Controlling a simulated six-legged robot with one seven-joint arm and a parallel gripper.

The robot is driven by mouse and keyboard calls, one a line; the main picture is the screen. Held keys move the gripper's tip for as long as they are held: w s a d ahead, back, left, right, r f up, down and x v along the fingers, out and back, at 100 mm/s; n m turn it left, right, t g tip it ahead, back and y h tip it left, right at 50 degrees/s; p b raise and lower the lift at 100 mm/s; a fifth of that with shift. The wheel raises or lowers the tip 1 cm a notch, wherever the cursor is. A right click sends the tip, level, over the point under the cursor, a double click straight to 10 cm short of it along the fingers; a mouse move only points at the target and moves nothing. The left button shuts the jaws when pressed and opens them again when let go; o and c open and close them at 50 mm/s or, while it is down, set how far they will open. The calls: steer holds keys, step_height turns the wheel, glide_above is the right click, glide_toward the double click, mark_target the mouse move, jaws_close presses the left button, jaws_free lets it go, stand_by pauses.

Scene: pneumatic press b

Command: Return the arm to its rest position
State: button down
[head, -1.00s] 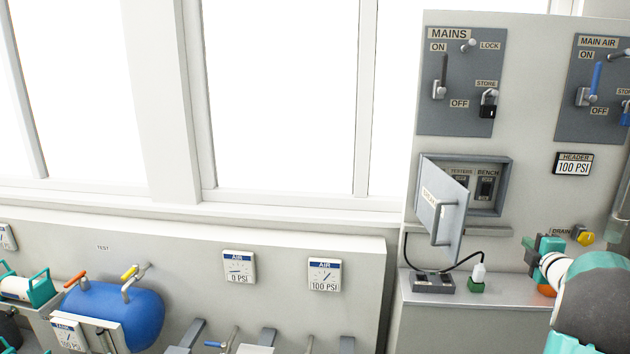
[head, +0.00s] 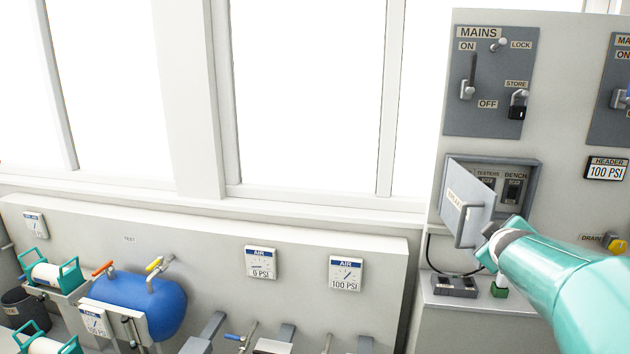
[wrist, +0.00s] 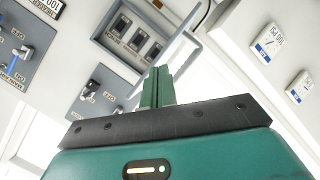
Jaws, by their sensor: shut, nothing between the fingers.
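My arm is a teal and white link (head: 565,275) reaching in from the lower right of the head view. Its end is in front of the lower part of the breaker box, near the open box door (head: 468,205). The fingers are hard to make out there. In the wrist view my gripper (wrist: 157,88) shows as two teal fingers pressed together, with nothing between them. The breaker box (wrist: 135,35) lies beyond the fingertips in that view, and its door (wrist: 180,42) stands open beside them. I cannot tell the exact gap to the door.
The mains panel (head: 490,80) with lever and padlock is above the box. A black socket block (head: 453,286) and green plug (head: 499,288) sit on the ledge below. A blue tank (head: 140,303) and air gauges (head: 261,262) are at left. The space before the windows is clear.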

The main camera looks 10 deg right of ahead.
steer(key=s+a+f+m+g+y, duration=0.1)
steer(key=s+a+f+g+y, duration=0.1)
steer(key=s+a, duration=0.6)
steer(key=s+a+f+m+g+y, duration=0.2)
steer(key=s+a+f, duration=0.2)
steer(key=s+a, duration=0.5)
steer(key=s+a+f+m+g+y, duration=0.2)
steer(key=s+a, duration=0.6)
steer(key=a, duration=0.4)
steer(key=shift+s+f+y, duration=0.15)
steer(key=shift+f+y, duration=0.15)
steer(key=shift+f, duration=0.35)
